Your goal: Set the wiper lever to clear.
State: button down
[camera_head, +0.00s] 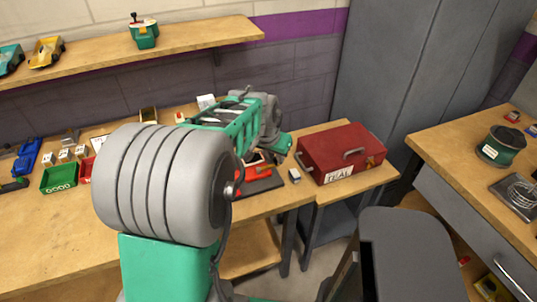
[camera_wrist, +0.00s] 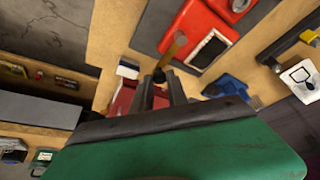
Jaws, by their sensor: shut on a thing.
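In the wrist view my gripper (camera_wrist: 160,84) is shut on the dark end of a short lever. The lever's brass-coloured shaft (camera_wrist: 174,47) runs up from between the fingers towards a red housing (camera_wrist: 222,22). I take this for the wiper lever; its exact setting cannot be read. A white-framed dark panel (camera_wrist: 207,48) sits on the housing beside the shaft. A white card with a black symbol (camera_wrist: 302,78) lies at the right. In the head view my arm hides the fingertips and the lever; part of a red piece (camera_head: 262,171) shows on a dark base.
A red toolbox (camera_head: 342,152) stands right of the arm, with a small pale block (camera_head: 294,175) near it. Green (camera_head: 59,178) and blue (camera_head: 27,156) items lie on the left bench. A spool (camera_head: 502,146) sits on the right bench. Grey cabinets stand behind.

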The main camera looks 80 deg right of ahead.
jog(key=c, duration=1.3)
grip_release()
jog(key=v, duration=0.7)
jog(key=shift+r, duration=0.4)
jog(key=shift+w+a, duration=0.1)
jog(key=shift+a, duration=0.05)
